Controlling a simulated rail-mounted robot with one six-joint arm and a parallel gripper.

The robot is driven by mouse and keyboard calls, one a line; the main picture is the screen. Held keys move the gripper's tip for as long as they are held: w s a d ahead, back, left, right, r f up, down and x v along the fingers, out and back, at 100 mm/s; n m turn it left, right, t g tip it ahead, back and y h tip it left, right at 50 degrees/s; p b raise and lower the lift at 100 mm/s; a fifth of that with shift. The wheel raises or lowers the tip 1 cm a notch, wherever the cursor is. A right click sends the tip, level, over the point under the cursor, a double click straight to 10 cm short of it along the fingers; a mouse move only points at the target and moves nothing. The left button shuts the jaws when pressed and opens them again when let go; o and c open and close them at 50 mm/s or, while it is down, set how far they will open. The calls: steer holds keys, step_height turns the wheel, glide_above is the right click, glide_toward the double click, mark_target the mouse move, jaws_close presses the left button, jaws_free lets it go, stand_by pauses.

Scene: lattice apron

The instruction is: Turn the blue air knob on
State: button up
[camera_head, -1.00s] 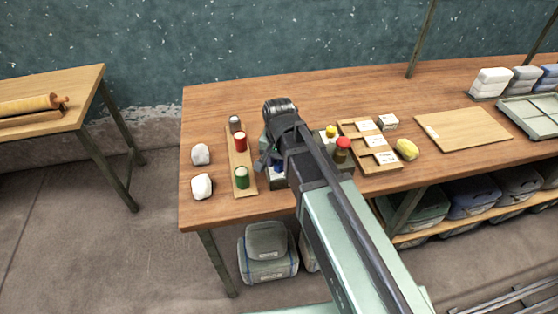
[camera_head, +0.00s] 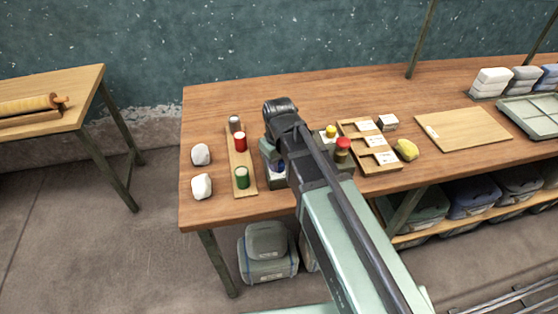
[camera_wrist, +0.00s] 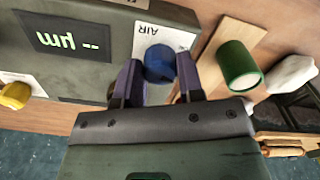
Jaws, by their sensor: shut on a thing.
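The blue air knob (camera_wrist: 160,63) sits on a white panel marked AIR (camera_wrist: 143,42), on the front of a dark grey gauge box (camera_wrist: 95,65), in the wrist view. My gripper (camera_wrist: 159,72) is shut on the knob, with one finger on each side of it. I cannot read which way the knob points. A lit display (camera_wrist: 65,36) on the box shows dashes and a unit in green. In the head view my arm covers the knob and much of the box.
A wooden rack (camera_head: 249,189) with a green cylinder (camera_head: 241,178), a red one (camera_head: 240,142) and a grey one stands left of the box. White lumps (camera_head: 201,187) lie further left. A wooden compartment tray (camera_head: 384,168) and yellow lump (camera_head: 407,150) are right.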

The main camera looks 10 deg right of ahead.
steer(key=shift+n, duration=1.2)
steer(key=o, duration=0.9)
steer(key=shift+o, duration=0.2)
step_height(320, 180, up, 11)
steer(key=p, duration=1.1)
steer(key=shift+f, duration=0.15)
